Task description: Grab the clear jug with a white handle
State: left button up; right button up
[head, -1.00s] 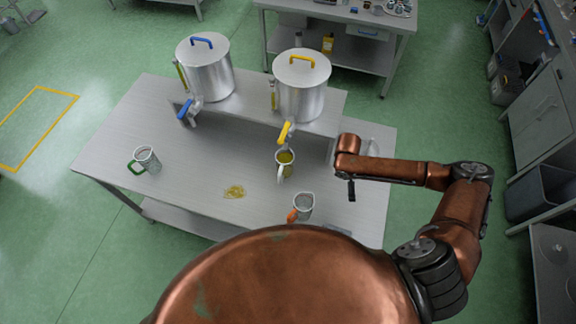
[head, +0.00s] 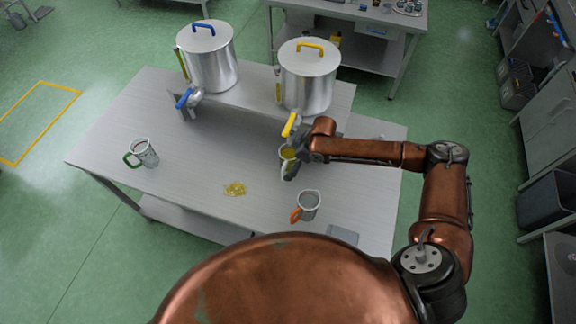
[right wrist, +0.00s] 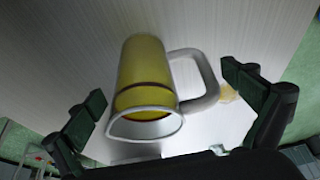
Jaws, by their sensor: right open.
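The clear jug with a white handle (head: 286,153) stands on the steel table below the yellow-lidded tank's tap, partly hidden by my right gripper. In the right wrist view the jug (right wrist: 143,85) holds yellow-green liquid, and its white handle (right wrist: 207,80) points right. My right gripper (head: 292,166) is at the jug. Its fingers (right wrist: 168,100) are spread wide, on either side of the jug and its handle, with gaps to both. My left gripper is not in view.
A jug with a green handle (head: 146,153) stands at the table's left, and one with an orange handle (head: 309,206) near the front edge. A yellow puddle (head: 235,189) lies between. Two steel tanks (head: 212,66) (head: 307,84) with taps stand on the raised shelf.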

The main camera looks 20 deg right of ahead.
aim_at(289, 168)
jog(key=x, duration=0.5)
jog(key=shift+s+d+f+p, duration=0.2)
jog(key=shift+s+f+p, duration=0.05)
jog(key=shift+s+p, duration=0.15)
jog(key=c, duration=1.4)
jog(key=shift+c, duration=1)
jog(key=shift+r, duration=0.1)
